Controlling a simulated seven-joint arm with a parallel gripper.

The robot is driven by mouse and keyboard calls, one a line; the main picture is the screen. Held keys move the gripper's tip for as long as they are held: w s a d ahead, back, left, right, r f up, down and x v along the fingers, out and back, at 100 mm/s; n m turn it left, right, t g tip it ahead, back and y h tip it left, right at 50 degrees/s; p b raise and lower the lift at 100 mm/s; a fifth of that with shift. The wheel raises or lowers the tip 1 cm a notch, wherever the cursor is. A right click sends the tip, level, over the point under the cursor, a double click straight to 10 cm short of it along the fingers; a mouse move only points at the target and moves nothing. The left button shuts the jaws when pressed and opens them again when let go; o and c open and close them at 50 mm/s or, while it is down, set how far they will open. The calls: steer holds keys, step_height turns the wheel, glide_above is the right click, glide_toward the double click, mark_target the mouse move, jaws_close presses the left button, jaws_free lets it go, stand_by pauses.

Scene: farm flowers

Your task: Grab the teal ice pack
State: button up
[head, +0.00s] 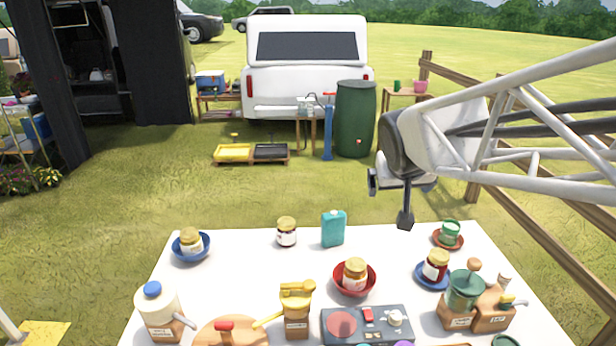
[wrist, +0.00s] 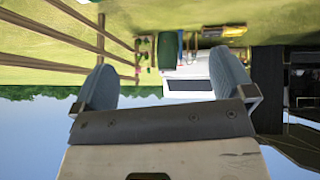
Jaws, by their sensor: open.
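The teal ice pack (head: 333,229) stands upright near the far edge of the white table (head: 240,272), right of a jar with a yellow lid. My gripper (head: 389,200) is above and to the right of the ice pack, past the table's far edge in the picture, apart from it. In the wrist view my gripper (wrist: 165,88) shows its two fingers spread wide with nothing between them. The ice pack does not show in the wrist view.
A jar (head: 287,232) stands just left of the ice pack. A red bowl (head: 354,279) holding a jar is nearer. A blue bowl (head: 191,245) with a jar is at far left, and a green cup (head: 449,232) at right. The table between the blue bowl and red bowl is fairly clear.

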steer(key=w+a+n+t, duration=0.1)
steer(key=w+a+t, duration=0.15)
steer(key=w, duration=1.15)
steer(key=n+t+y, duration=0.2)
steer(key=t+y, duration=0.1)
steer(key=y, duration=0.2)
glide_above(335, 215)
steer(key=s, duration=0.2)
step_height(335, 215, down, 3)
steer(key=f, duration=2.6)
steer(key=shift+d+f, duration=0.15)
steer(key=shift+d, duration=0.05)
steer(key=shift+w+f, duration=0.1)
steer(key=shift+w, duration=0.05)
steer(key=shift+x, duration=2.25)
steer(key=shift+c, duration=0.2)
steer(key=shift+w, duration=0.1)
steer(key=c, duration=1.2)
